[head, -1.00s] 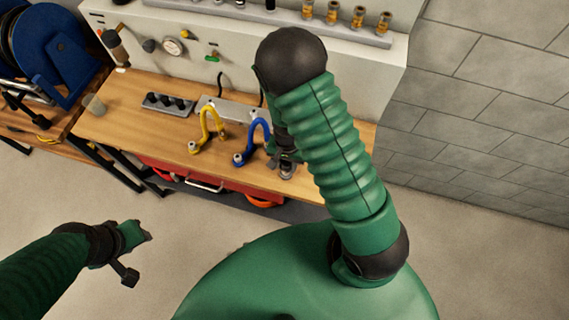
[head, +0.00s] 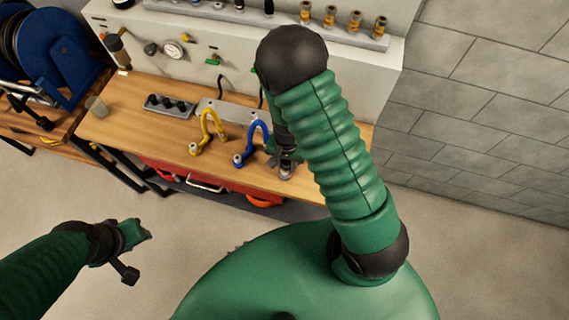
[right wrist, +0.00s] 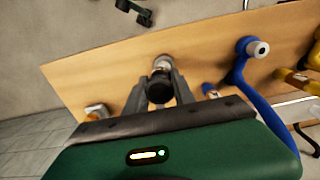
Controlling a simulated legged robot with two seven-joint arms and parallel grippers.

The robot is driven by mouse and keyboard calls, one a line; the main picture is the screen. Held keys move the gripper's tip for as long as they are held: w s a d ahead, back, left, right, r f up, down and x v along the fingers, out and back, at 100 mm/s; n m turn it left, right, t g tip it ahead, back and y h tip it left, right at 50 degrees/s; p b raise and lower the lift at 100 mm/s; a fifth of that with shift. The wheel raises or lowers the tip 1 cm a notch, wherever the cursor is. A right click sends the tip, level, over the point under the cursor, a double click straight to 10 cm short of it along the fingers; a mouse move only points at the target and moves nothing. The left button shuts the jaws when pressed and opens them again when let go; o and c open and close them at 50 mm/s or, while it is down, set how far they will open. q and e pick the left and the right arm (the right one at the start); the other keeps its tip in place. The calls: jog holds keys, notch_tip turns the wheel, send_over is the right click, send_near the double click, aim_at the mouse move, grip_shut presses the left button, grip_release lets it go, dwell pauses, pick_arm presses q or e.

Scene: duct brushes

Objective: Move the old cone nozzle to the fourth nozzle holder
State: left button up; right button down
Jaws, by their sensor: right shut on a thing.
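My right gripper (right wrist: 160,88) has its two fingers closed around a dark round piece (right wrist: 159,86) with a pale metal end, over the front part of the wooden bench. I take this piece to be the cone nozzle, but its shape is mostly hidden end-on. In the head view the right gripper (head: 286,168) is partly covered by my own arm, at the bench's front edge, right of the blue hose. I cannot tell which fitting is the fourth nozzle holder. My left gripper (head: 138,234) hangs over the floor, away from the bench; its jaw opening is unclear.
A blue curved hose (head: 254,140) and a yellow one (head: 207,130) stand on the bench (head: 128,125) left of the right gripper. A grey block with black knobs (head: 170,105) lies farther left. A small pale-and-orange fitting (right wrist: 97,111) sits near the gripper. Brass-coloured pieces (head: 330,17) line the shelf.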

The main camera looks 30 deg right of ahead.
jog(key=shift+w+r+p, duration=0.2)
jog(key=shift+r+p, duration=0.4)
jog(key=shift+r, duration=0.15)
jog(key=shift+r+p, duration=1.1)
jog(key=shift+r, duration=0.05)
jog(key=shift+f, duration=0.1)
